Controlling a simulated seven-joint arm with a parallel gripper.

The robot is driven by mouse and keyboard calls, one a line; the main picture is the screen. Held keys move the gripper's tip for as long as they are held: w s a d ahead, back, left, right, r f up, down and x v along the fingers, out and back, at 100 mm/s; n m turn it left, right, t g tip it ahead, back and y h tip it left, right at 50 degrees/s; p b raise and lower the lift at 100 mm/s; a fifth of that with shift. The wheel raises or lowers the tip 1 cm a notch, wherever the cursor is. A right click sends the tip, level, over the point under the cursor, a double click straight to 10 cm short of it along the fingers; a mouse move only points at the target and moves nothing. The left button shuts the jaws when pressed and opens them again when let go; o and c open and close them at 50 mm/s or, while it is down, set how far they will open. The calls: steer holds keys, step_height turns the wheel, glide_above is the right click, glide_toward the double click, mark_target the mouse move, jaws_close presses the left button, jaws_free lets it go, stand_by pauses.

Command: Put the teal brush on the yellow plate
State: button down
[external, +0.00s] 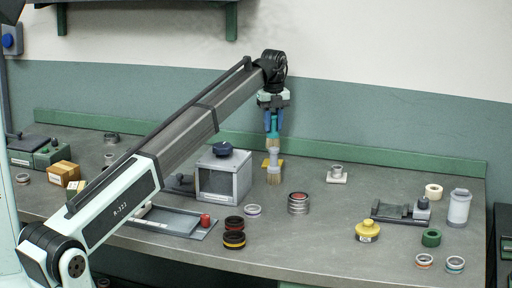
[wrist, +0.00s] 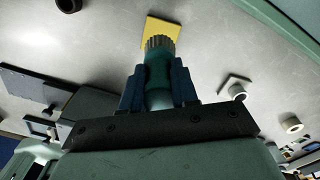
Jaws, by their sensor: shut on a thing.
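My gripper (external: 272,122) is shut on the teal brush (external: 272,129) and holds it upright, bristles down, above the table. In the wrist view the brush (wrist: 158,72) sits between the two blue fingers, with its bristle end toward the yellow plate (wrist: 152,27). In the external view the yellow plate (external: 265,163) is below the brush and mostly hidden behind a pale grey, tan-bristled item. The brush appears above the plate; the exact gap is hard to tell.
The pale grey bristled item (external: 274,172) stands in front of the plate. A grey box (external: 224,180) is to the left, a metal ring stack (external: 298,204) in front right, and a small grey fixture (external: 337,174) to the right.

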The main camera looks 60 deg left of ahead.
mark_target(273, 133)
steer(key=shift+f, duration=2.4)
steer(key=shift+f, duration=0.1)
steer(key=c, duration=0.9)
jaws_free()
steer(key=shift+o, duration=0.2)
step_height(273, 133, up, 12)
steer(key=shift+r, duration=0.1)
